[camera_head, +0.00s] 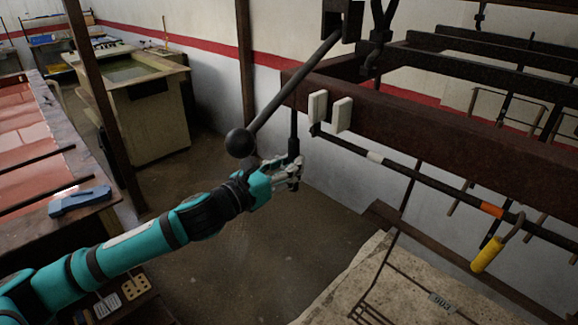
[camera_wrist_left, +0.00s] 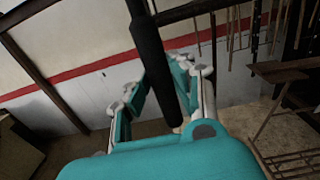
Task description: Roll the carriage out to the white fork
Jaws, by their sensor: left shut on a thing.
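The white fork (camera_head: 342,114) shows as two upright white prongs on the dark brown beam, in the upper middle of the head view. My left gripper (camera_head: 291,173) is below and left of it, shut around the lower part of a dark upright handle (camera_head: 293,143). In the left wrist view this handle (camera_wrist_left: 151,50) runs down between the fingers. The handle's upper end is by the beam; I cannot tell which part above it is the carriage. My right gripper is not in view.
A slanted bar with a black ball (camera_head: 240,143) hangs just above my left wrist. A thin dark rail (camera_head: 430,182) with white and orange marks runs right below the beam (camera_head: 450,140). A yellow handle (camera_head: 487,255) hangs on it. The floor below my gripper is clear.

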